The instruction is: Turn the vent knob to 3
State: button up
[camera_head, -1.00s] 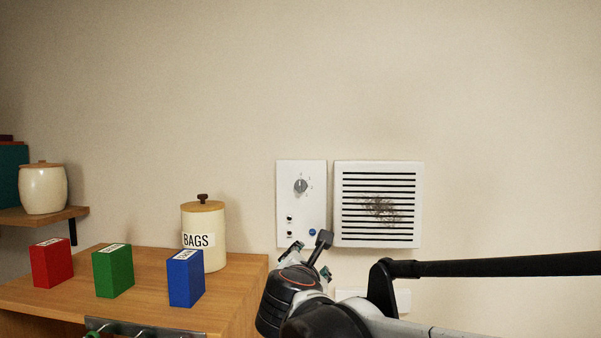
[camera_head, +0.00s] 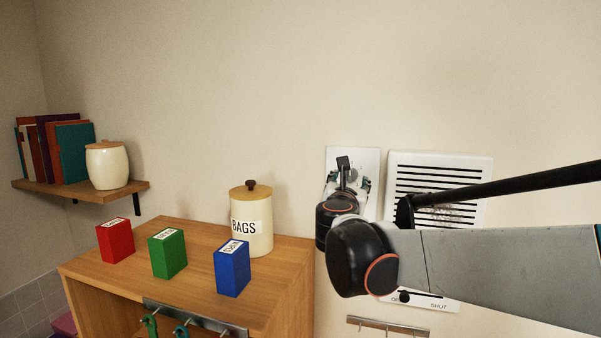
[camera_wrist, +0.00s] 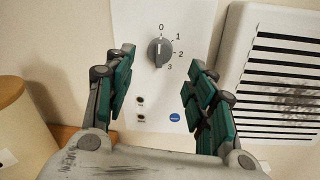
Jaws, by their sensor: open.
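The vent knob (camera_wrist: 159,52) is a grey dial on a white control panel (camera_wrist: 150,16) fixed to the wall. The marks 0, 1, 2 and 3 run clockwise from its top to its lower right. Its light pointer line points up, at about 0. My gripper (camera_wrist: 158,75) is open and empty, its two green-padded fingers on either side of the knob in the wrist view, apart from it as far as I can tell. In the head view my gripper (camera_head: 346,178) is in front of the panel (camera_head: 366,154) and hides the knob.
A louvred vent (camera_head: 440,160) is right of the panel. A slider plate (camera_head: 432,303) marked SHUT is below. A wooden cabinet (camera_head: 200,235) at left holds a BAGS jar (camera_head: 251,215) and red, green and blue boxes. A shelf (camera_head: 120,191) holds books and a jar.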

aim_at(351, 177)
jog(key=p+x, duration=0.1)
jog(key=x, duration=0.5)
jog(key=shift+w+d+p, duration=0.1)
jog(key=shift+w+p, duration=0.2)
jog(key=shift+p, duration=0.05)
jog(key=c, duration=1.1)
